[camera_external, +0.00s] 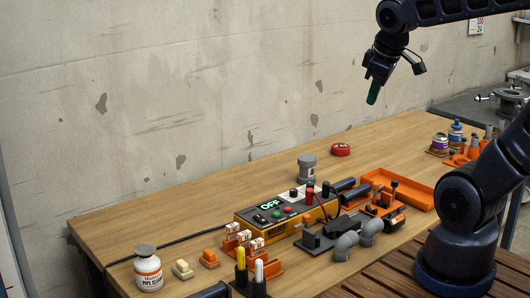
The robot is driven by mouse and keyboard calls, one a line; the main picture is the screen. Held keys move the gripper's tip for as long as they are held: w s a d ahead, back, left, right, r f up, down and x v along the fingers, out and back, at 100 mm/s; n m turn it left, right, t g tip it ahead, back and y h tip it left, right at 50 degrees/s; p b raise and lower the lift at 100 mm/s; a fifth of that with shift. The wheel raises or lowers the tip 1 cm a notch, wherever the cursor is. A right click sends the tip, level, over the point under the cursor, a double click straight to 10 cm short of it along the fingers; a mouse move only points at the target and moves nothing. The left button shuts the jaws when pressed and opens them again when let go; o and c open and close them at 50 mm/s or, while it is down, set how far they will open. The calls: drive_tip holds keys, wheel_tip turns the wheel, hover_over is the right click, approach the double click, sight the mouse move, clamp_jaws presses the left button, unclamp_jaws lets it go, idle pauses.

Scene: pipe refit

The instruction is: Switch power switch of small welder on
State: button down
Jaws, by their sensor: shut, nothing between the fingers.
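The small welder (252,228) is a yellow and dark grey box on the wooden table, left of centre. Its lit display (270,204) reads OFF in green. Its top panel carries a dark switch (260,218), a green button and a red button (288,210). Which of these is the power switch is too small to tell. My gripper (373,98) is high above the table, up and to the right of the welder. It points down, is shut with green fingertips, and holds nothing. It touches nothing.
An orange tray (415,192) and a clamp fixture (320,236) with grey pipe elbows (346,244) stand right of the welder. A grey canister (306,168) stands behind it. Small boxes and markers (241,262) stand in front. A cable runs left. The table's back left is clear.

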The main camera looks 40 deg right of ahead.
drive_tip(key=w+a+f+n+g, duration=0.1)
drive_tip(key=w+a+f+n, duration=0.2)
drive_tip(key=w+n, duration=0.45)
drive_tip(key=n+g, duration=0.2)
drive_tip(key=n, duration=2.2)
hover_over(257, 216)
drive_tip(key=s, duration=0.2)
wheel_tip(257, 216, down, 16)
drive_tip(key=shift+s+f+y, duration=0.15)
drive_tip(key=shift+y, duration=0.25)
drive_tip(key=f, duration=0.4)
drive_tip(key=w+f, duration=0.1)
drive_tip(key=f, duration=0.8)
drive_tip(key=shift+w+f, duration=0.2)
drive_tip(key=shift+w, duration=0.2)
drive_tip(key=shift+f, duration=0.2)
drive_tip(key=shift+w, duration=0.1)
